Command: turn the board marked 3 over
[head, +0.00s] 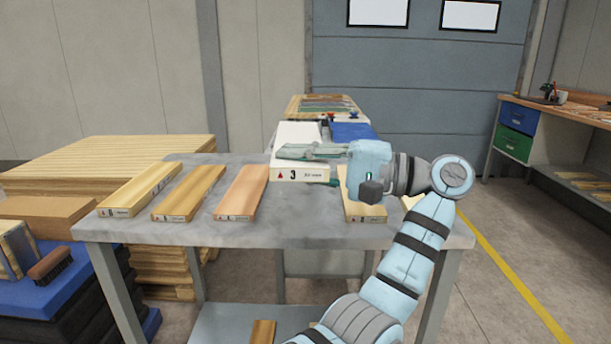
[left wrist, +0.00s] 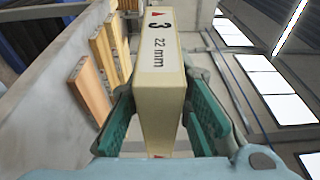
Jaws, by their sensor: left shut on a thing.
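The board marked 3 (head: 299,175) has a pale top and a cream edge with a red triangle, a 3 and "22 mm", upright in the head view. My left gripper (head: 308,153) is shut on this board, with fingers across its upper side. In the left wrist view the board (left wrist: 160,75) sits between the green finger pads of my left gripper (left wrist: 160,122). The board appears held above the grey table (head: 235,232), roughly level. Its underside is hidden. My right gripper is not in view.
Boards lie on the table: one at far left (head: 140,190), one beside it (head: 188,194), a reddish one (head: 242,192), and one partly behind my arm (head: 366,210). A stack of planks (head: 130,150) stands at left. A workbench (head: 560,115) stands at right.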

